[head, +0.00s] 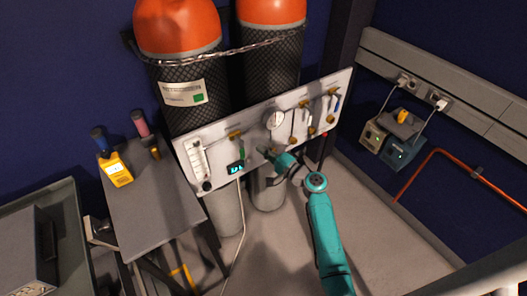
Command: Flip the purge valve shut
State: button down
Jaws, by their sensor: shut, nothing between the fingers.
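A pale valve panel (222,156) stands in front of two gas cylinders. Several small valves are on it. One brass valve at left has a green lever (241,153) pointing down. Another at the right end has a blue lever (337,103). Which one is the purge valve I cannot read from this view. My gripper (262,151) is shut and empty, close to the lower middle of the panel, right of the green lever. Whether it touches the panel I cannot tell. My teal arm hides some of the panel's lower edge.
Two orange-topped cylinders (177,28) stand behind the panel, held by a chain (235,50). A round gauge (274,119), a flow tube (198,158) and a small display (236,168) are on the panel. A grey table (156,205) at left holds a yellow meter (116,170). Floor at right is clear.

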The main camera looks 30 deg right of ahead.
jog(key=v, duration=0.9)
jog(key=shift+s, duration=0.4)
jog(key=shift+a, duration=0.1)
